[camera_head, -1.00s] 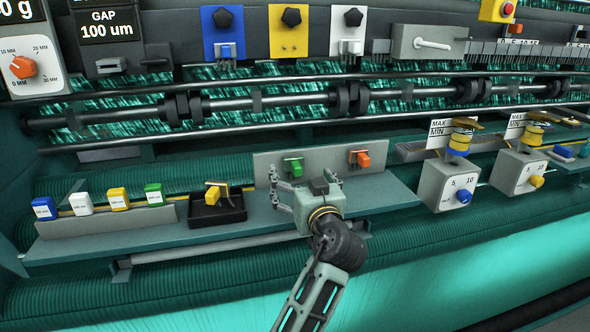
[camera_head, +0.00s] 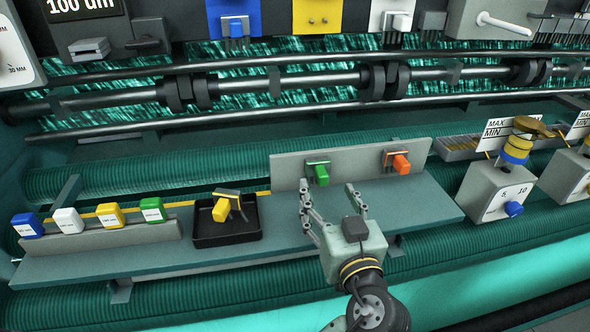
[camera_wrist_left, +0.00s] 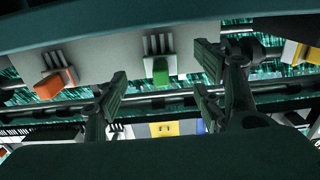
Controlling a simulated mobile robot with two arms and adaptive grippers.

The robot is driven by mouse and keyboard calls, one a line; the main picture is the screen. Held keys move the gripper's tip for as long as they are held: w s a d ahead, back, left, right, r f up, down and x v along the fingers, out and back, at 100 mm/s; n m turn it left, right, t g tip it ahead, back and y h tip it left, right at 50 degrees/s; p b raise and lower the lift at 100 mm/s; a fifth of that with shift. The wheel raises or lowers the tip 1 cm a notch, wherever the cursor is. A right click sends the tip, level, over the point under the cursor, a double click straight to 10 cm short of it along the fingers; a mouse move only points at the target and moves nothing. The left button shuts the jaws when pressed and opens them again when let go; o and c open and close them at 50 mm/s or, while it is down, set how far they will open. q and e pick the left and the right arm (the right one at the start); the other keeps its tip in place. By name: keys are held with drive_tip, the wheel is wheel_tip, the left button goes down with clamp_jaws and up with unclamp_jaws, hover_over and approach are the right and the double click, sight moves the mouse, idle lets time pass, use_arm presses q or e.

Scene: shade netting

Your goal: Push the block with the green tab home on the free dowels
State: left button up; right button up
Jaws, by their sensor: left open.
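The block with the green tab (camera_head: 321,174) sits against the upright grey back plate of the shelf. Its green tab also shows in the left wrist view (camera_wrist_left: 160,70), with several grey prongs beside it. My left gripper (camera_head: 328,190) is open and empty in front of this block. In the left wrist view its fingers (camera_wrist_left: 160,97) stand apart on either side of the tab, not touching it. A yellow panel (camera_head: 318,17) on the upper beam has two small dark dots, which may be the free dowels, and no block. My right gripper is not in view.
A block with an orange tab (camera_head: 400,164) is to the right on the same plate. A black tray (camera_head: 228,238) holds a yellow-tabbed piece. Several coloured blocks line a rack (camera_head: 100,240) at left. Horizontal bars (camera_head: 290,82) run between shelf and panels. The shelf's right part is bare.

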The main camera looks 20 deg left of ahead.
sight(324, 183)
use_arm(q)
drive_tip(key=shift+r, duration=0.15)
drive_tip(key=p+x, duration=0.2)
drive_tip(key=x, duration=0.1)
drive_tip(key=shift+w+a+r+p, duration=0.15)
drive_tip(key=shift+r+p, duration=0.15)
drive_tip(key=shift+r, duration=0.05)
drive_tip(key=shift+p+x, duration=0.35)
drive_tip(key=shift+x, duration=0.85)
drive_tip(key=shift+w+a+f, duration=0.15)
drive_tip(key=shift+w+f, duration=0.1)
drive_tip(key=shift+c, duration=0.4)
drive_tip(key=c, duration=0.6)
drive_tip(key=shift+c, duration=0.7)
drive_tip(key=c, duration=0.5)
drive_tip(key=shift+o, duration=0.2)
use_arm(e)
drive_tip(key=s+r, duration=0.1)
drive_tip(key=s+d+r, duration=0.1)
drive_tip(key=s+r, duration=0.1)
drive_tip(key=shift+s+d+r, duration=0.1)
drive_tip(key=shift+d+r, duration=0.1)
use_arm(q)
drive_tip(key=shift+s, duration=0.15)
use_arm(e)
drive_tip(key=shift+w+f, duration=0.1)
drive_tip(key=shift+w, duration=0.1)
